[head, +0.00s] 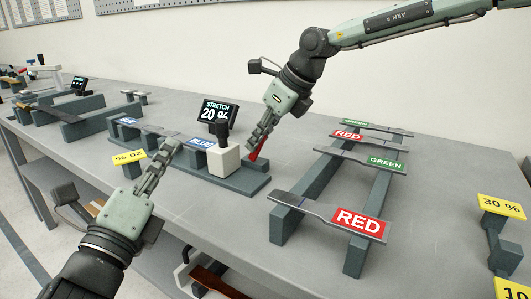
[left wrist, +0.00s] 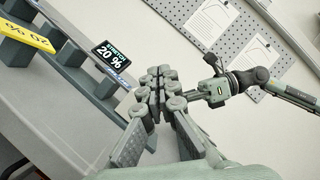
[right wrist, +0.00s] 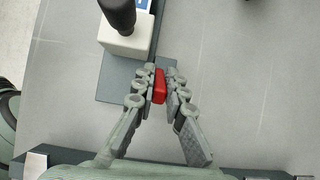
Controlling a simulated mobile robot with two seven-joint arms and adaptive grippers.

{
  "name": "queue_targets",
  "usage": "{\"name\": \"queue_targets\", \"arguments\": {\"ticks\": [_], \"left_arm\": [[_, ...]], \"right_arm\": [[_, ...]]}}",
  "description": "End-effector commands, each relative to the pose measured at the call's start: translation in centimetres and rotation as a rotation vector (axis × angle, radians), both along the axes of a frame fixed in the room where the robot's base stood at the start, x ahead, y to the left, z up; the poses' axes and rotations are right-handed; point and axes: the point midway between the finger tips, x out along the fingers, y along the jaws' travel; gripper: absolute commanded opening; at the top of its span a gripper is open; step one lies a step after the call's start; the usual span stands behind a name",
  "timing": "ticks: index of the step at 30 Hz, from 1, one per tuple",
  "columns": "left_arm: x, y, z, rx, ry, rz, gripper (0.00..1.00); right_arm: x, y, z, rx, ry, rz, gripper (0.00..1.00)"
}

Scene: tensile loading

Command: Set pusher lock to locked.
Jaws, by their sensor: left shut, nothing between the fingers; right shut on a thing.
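A red lever (head: 256,152), which I take for the pusher lock, stands on the dark grey base plate (head: 244,182) beside the white pusher block (head: 222,161) with its black knob. My right gripper (head: 259,143) is shut on the red lever, which also shows between the fingertips in the right wrist view (right wrist: 159,86). Its fingers hide part of it, and I cannot tell its lock position. My left gripper (head: 172,148) is shut and empty, left of the white block and above the table's front part; its closed fingers also show in the left wrist view (left wrist: 160,88).
A display (head: 217,114) reading STRETCH 20 % stands behind the block. A blue-labelled strip (head: 200,143) lies left of it. A rack to the right holds strips labelled RED (head: 358,220) and GREEN (head: 386,164). Yellow percent signs stand at left (head: 128,158) and right (head: 500,206).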

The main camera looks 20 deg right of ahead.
Motion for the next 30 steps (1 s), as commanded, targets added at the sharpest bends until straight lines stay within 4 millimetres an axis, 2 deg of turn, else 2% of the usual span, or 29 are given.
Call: {"name": "queue_targets", "arguments": {"ticks": [1,3,6,9,11,17,30], "left_arm": [[-2.6,-1.8,-2.1,0.004,0.058,-0.042,0.00],[-5.4,-3.6,-4.2,0.002,0.130,-0.083,0.00],[-8.5,-5.1,-6.1,-0.005,0.210,-0.126,0.00],[-10.1,-5.9,-7.0,-0.009,0.256,-0.149,0.00],[-10.5,-6.3,-7.3,-0.011,0.269,-0.155,0.00],[-8.6,-8.0,-7.1,-0.011,0.272,-0.157,0.00],[-1.1,-14.1,-6.1,-0.013,0.274,-0.157,0.00]], "right_arm": [[-0.1,0.0,-0.1,0.000,0.001,0.001,0.00],[-0.1,0.0,-0.1,0.000,0.001,0.001,0.00],[-0.1,0.0,-0.1,0.000,0.001,0.001,0.00],[-0.1,0.1,-0.1,0.000,0.003,0.001,0.00],[-0.1,0.1,-0.1,0.000,0.003,0.001,0.00],[-0.1,0.1,-0.1,0.001,0.002,0.001,0.00],[-0.1,0.1,-0.1,0.000,0.003,0.001,0.00]]}}
